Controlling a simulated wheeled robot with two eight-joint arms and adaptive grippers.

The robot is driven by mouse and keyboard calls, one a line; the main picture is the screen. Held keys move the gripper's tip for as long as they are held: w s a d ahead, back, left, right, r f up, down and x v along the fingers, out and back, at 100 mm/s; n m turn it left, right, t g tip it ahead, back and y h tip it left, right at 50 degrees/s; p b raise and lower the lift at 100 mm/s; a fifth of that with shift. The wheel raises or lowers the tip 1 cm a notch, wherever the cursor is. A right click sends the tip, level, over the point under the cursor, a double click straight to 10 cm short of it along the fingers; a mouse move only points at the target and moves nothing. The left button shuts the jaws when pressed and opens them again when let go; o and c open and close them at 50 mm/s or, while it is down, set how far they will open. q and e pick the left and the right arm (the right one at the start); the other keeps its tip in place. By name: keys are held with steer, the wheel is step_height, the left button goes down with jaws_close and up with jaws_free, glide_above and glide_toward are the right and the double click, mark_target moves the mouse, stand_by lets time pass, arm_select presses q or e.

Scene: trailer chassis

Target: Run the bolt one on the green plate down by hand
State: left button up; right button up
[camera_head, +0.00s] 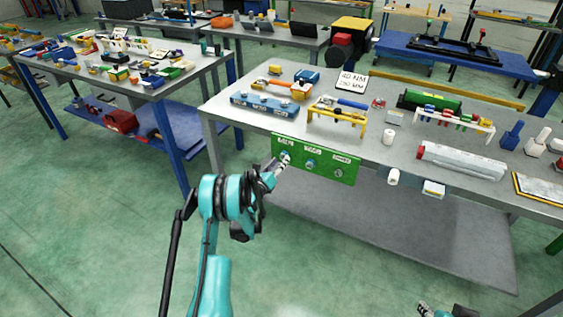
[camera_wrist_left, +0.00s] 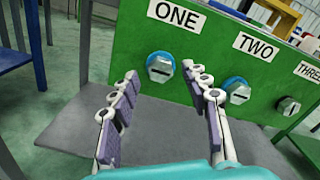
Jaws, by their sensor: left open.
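The green plate (camera_head: 345,171) hangs on the front edge of the workbench and carries three bolts in a row. In the left wrist view bolt one (camera_wrist_left: 160,67), under the label ONE, has a blue ring around a grey slotted head. My left gripper (camera_head: 282,161) is at the plate's left end. In the wrist view its fingers (camera_wrist_left: 161,75) are spread, with bolt one between the tips and a gap on both sides. My right gripper (camera_head: 426,309) shows only partly at the bottom edge.
The workbench (camera_head: 232,101) holds a blue rack (camera_head: 264,105), a yellow stand (camera_head: 337,117), a torque sign (camera_head: 352,82) and a white-and-red tool (camera_head: 461,162). A grey shelf (camera_head: 430,225) lies below the plate. Green floor is open to the left.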

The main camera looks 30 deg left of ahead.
arm_select(q)
steer(key=shift+w, duration=1.1)
jaws_close()
steer(key=shift+m, duration=0.3)
